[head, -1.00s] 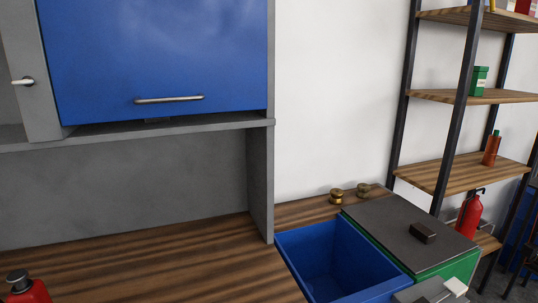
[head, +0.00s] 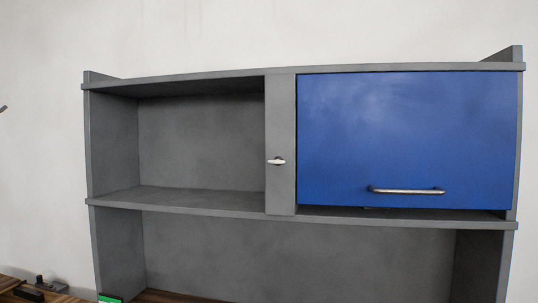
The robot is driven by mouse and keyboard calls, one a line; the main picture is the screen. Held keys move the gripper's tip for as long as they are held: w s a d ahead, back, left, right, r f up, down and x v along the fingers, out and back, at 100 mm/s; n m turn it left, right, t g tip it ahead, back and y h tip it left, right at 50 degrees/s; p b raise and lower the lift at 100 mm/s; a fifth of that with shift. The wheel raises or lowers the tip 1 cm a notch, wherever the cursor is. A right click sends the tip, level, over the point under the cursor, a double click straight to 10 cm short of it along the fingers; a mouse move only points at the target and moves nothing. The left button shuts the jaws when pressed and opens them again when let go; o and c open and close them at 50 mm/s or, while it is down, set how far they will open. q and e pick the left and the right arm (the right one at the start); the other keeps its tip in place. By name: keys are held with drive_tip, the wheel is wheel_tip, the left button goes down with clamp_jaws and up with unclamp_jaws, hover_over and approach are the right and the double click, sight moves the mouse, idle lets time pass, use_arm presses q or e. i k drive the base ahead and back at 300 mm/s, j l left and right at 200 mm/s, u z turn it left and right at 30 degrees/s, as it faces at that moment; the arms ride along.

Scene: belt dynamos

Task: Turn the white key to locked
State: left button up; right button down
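The white key (head: 276,161) sits on the grey upright panel (head: 281,120) just left of the blue cabinet door (head: 408,135). Its handle lies about level, pointing sideways. The blue door has a silver bar handle (head: 406,190) near its lower edge and hangs down over its compartment, with a dark gap under it. Neither of my grippers shows in the head view.
An open grey compartment (head: 200,145) left of the key is empty. A grey shelf board (head: 180,202) runs beneath. A green item (head: 109,299) and dark objects (head: 30,290) lie low at the left. The wall around is bare.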

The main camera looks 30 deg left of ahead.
sight(278, 160)
drive_tip(key=j+u, duration=0.1)
drive_tip(key=j, duration=1.4)
